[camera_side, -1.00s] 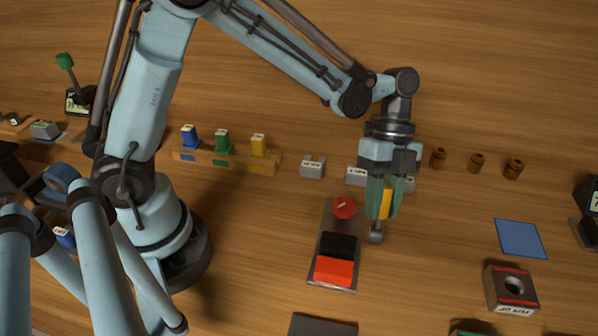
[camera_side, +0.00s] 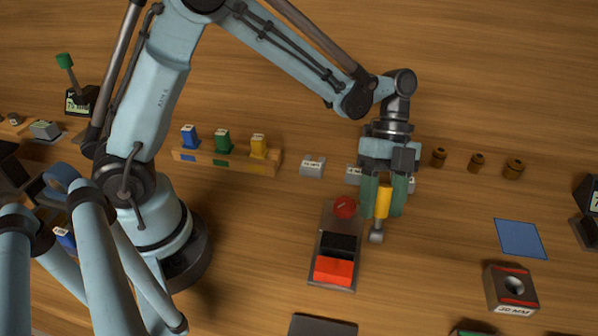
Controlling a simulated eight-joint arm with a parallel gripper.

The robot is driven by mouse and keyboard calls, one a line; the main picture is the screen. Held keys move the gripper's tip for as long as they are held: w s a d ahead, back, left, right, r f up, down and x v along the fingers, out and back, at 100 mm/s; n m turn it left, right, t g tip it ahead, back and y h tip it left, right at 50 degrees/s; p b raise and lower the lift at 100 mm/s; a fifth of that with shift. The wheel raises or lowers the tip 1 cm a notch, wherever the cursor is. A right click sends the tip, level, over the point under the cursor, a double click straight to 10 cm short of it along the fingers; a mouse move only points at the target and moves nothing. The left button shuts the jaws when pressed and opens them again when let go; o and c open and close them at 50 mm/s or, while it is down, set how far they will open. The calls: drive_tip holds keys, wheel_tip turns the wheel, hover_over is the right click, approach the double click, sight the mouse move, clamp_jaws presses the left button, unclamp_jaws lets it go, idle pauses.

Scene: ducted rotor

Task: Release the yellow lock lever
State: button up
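The yellow lock lever (camera_side: 383,203) stands near the middle of the picture, with a grey rounded foot (camera_side: 376,236) at its lower end. It is beside the right edge of a dark plate (camera_side: 321,272) that carries a red round knob (camera_side: 345,207), a black block (camera_side: 339,244) and a red-orange block (camera_side: 334,270). My gripper (camera_side: 384,213) points down over the lever. Its two green fingers are spread, one on each side of the yellow handle. The handle shows between them. Whether a finger still touches it is hard to tell.
A wooden rack (camera_side: 226,162) with blue, green and yellow pieces lies left. Small grey blocks (camera_side: 312,167) and brown knobs (camera_side: 477,162) stand behind. A blue square (camera_side: 520,238) and a grey block with a hole (camera_side: 511,289) lie right.

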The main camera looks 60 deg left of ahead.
drive_tip(key=v, duration=1.2)
drive_tip(key=shift+s+r, duration=0.1)
drive_tip(key=s+a+n+t+y, duration=0.2)
drive_tip(key=s+a+n+t, duration=0.3)
drive_tip(key=n, duration=0.5)
drive_tip(key=s+a+f+n+t+y, duration=0.1)
drive_tip(key=s+a+n+t+y, duration=0.2)
drive_tip(key=n, duration=0.7)
drive_tip(key=s+a+t, duration=0.2)
drive_tip(key=t, duration=0.1)
drive_tip(key=shift+s+f+t, duration=0.15)
drive_tip(key=shift+f+t, duration=0.2)
drive_tip(key=shift+t, duration=0.05)
